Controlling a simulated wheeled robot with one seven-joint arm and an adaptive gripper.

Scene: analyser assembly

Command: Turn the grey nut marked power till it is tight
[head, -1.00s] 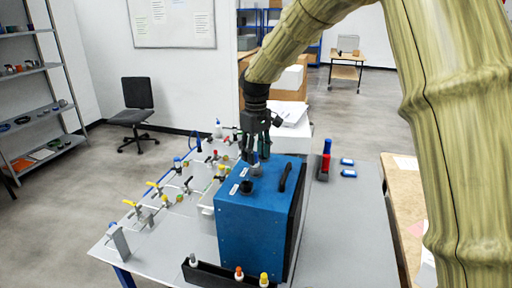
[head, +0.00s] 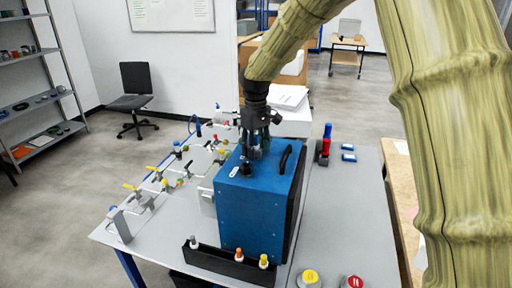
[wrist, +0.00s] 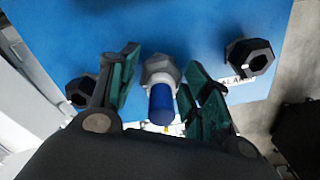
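A grey hexagonal nut (wrist: 160,70) with a blue cylindrical part (wrist: 161,104) stands on the blue analyser box in the wrist view. My gripper (wrist: 165,84) has its green-padded fingers apart on either side of the nut, with gaps visible. The nut's own label is hidden, so I cannot read "power". In the head view my gripper (head: 256,150) is low over the top of the blue box (head: 245,220), and it hides the grey nut there.
A black nut (wrist: 250,56) beside a label reading "ALARM" is right of my fingers; another black nut (wrist: 80,90) is at left. A black handle (head: 286,158) rises from the box top. Valves and pipes (head: 160,185) stand left; a black bin (head: 228,264) is in front.

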